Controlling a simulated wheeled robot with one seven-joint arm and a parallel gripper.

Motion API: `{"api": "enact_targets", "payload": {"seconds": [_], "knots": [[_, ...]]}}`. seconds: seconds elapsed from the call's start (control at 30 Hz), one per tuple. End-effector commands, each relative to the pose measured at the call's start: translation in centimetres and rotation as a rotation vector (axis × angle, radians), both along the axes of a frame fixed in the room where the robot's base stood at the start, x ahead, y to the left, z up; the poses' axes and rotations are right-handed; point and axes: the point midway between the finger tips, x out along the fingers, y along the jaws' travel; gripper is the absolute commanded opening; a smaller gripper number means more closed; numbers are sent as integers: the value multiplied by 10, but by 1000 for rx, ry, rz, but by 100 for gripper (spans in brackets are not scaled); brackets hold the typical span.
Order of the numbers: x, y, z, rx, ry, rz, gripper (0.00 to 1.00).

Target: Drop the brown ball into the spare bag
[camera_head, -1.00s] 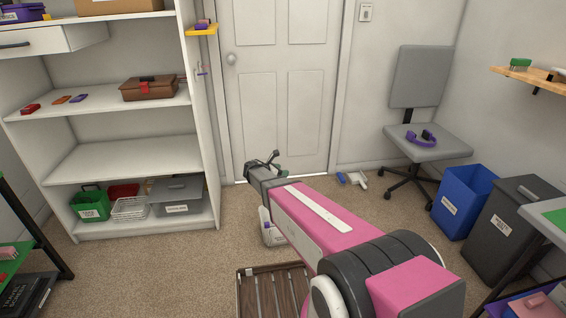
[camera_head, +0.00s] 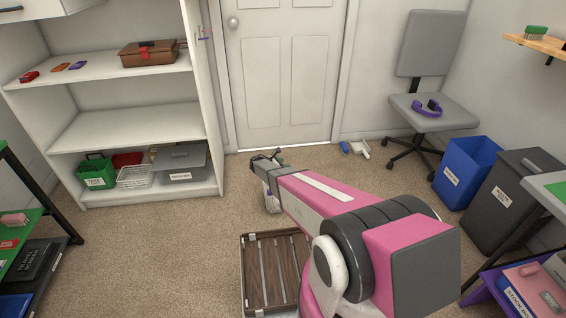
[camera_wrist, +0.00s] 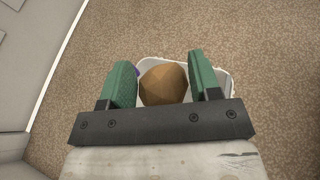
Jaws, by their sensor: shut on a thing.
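The brown ball (camera_wrist: 164,86) is a faceted lump between the two green fingers of my gripper (camera_wrist: 164,82) in the wrist view. My gripper is shut on it. Beyond the ball in the wrist view is a white-rimmed open container (camera_wrist: 226,76), with a small purple patch at its left side. In the head view my gripper (camera_head: 272,160) is above a white bag-like container (camera_head: 271,201) on the carpet, and my arm hides part of it. I cannot read a label on it. The ball cannot be made out in the head view.
A white shelf unit (camera_head: 125,132) is at the left. A blue bin (camera_head: 465,172), a dark bin (camera_head: 508,205) and a grey chair (camera_head: 437,112) stand at the right. Carpet left of the crate is clear.

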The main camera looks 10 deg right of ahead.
Motion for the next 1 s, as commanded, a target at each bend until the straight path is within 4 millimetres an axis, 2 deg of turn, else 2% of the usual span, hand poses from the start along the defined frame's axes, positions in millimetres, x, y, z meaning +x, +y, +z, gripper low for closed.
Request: {"api": "enact_targets", "payload": {"seconds": [0.4,0.77,0.8,0.87,0.9,1.0], "knots": [[1,0,-43,1,0,0,35],[0,0,-50,0,0,0,35],[0,0,-50,0,0,0,63],[0,0,-49,0,0,0,83],[0,0,-49,0,0,0,87],[0,0,-49,0,0,0,87]]}}
